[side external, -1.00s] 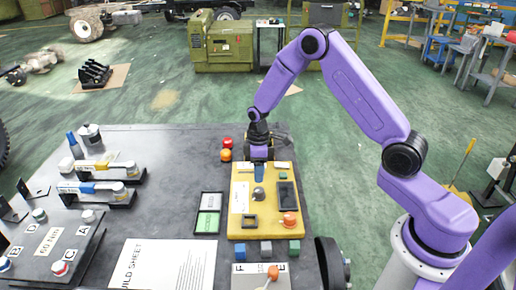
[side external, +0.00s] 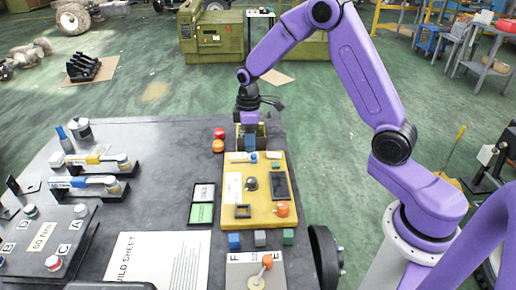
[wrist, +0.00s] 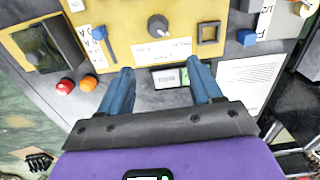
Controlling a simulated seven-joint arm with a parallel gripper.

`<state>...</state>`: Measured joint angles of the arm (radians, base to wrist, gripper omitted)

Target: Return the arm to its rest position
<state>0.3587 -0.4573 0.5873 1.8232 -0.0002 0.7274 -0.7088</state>
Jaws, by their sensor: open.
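My arm is purple and reaches in from the right in the side external view. My gripper (side external: 249,146) hangs above the far edge of the yellow panel (side external: 232,213). In the wrist view, the two blue fingers of my gripper (wrist: 162,72) are spread wide apart with nothing between them. The yellow panel also shows in the wrist view (wrist: 125,50), beyond the fingertips. It carries a dark round knob (wrist: 158,25), a blue lever (wrist: 105,42), a square frame (wrist: 209,34) and a dark screen.
Red (side external: 220,133) and orange (side external: 218,146) buttons stand left of my gripper. Small blocks line the panel's near edge. A black wheel (side external: 326,257) stands at the right edge.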

